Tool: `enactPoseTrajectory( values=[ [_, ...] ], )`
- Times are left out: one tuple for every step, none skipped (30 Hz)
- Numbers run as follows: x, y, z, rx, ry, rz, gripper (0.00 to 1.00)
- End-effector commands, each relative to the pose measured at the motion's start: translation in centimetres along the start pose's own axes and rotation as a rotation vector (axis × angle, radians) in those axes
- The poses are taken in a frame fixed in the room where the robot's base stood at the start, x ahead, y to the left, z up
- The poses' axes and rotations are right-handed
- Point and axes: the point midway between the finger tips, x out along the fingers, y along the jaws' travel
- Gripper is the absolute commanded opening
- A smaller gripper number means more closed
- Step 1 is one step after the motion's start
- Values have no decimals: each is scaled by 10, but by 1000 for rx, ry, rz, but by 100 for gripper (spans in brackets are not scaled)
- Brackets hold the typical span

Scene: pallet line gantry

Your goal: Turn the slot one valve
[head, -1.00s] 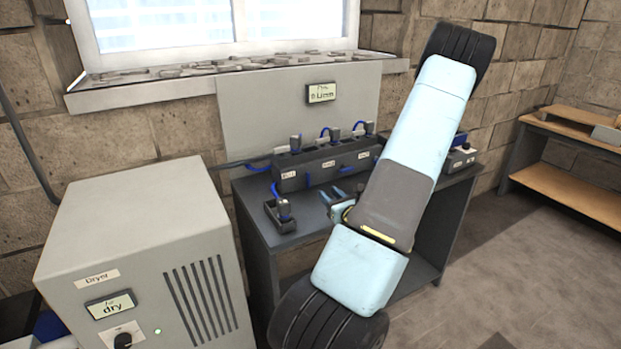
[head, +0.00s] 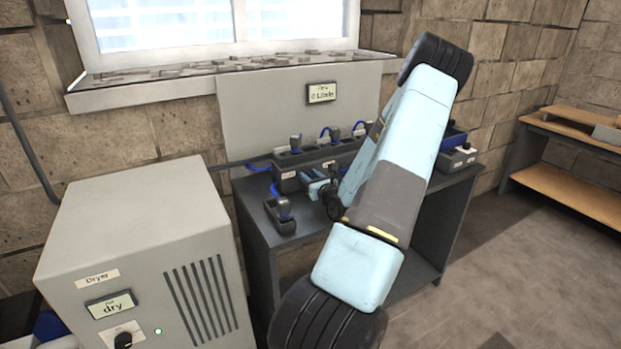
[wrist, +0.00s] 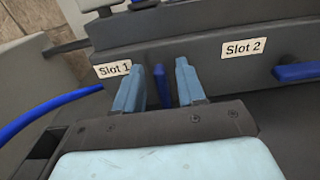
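The dark grey slot block (head: 287,186) stands on the bench, with several blue-hosed fittings on top. In the wrist view its front carries a Slot 1 label (wrist: 113,69) and a Slot 2 label (wrist: 243,48). A blue valve lever (wrist: 159,84), just right of the Slot 1 label, shows between my fingertips. A second blue lever (wrist: 297,72) sits below the Slot 2 label. My gripper (wrist: 158,88) is open at the block's front, one finger on each side of the first lever, with gaps visible. In the head view my gripper (head: 318,187) is small and partly hidden by my arm.
A small holder with a grey fitting (head: 281,213) stands on the bench in front of the block's left end. A flow display (head: 321,93) reads 0 L/min on the back panel. A dryer cabinet (head: 140,240) stands at the left. A blue hose (wrist: 45,108) crosses left of my gripper.

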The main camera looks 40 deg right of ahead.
Motion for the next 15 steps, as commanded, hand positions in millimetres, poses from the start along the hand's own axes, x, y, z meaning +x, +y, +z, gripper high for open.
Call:
enactPoseTrajectory(
  values=[
    [0, 0, 0, 0, 0, 0, 40],
    [1, 0, 0, 0, 0, 0, 40],
    [1, 0, 0, 0, 0, 0, 40],
    [0, 0, 0, 0, 0, 0, 40],
    [0, 0, 0, 0, 0, 0, 40],
    [0, 0, 0, 0, 0, 0, 40],
    [0, 0, 0, 0, 0, 0, 40],
    [0, 0, 0, 0, 0, 0, 37],
    [0, 0, 0, 0, 0, 0, 33],
    [0, 0, 0, 0, 0, 0, 30],
    [0, 0, 0, 0, 0, 0, 27],
    [0, 0, 0, 0, 0, 0, 23],
    [0, 0, 0, 0, 0, 0, 20],
    [0, 0, 0, 0, 0, 0, 18],
    [0, 0, 0, 0, 0, 0, 14]
  ],
)
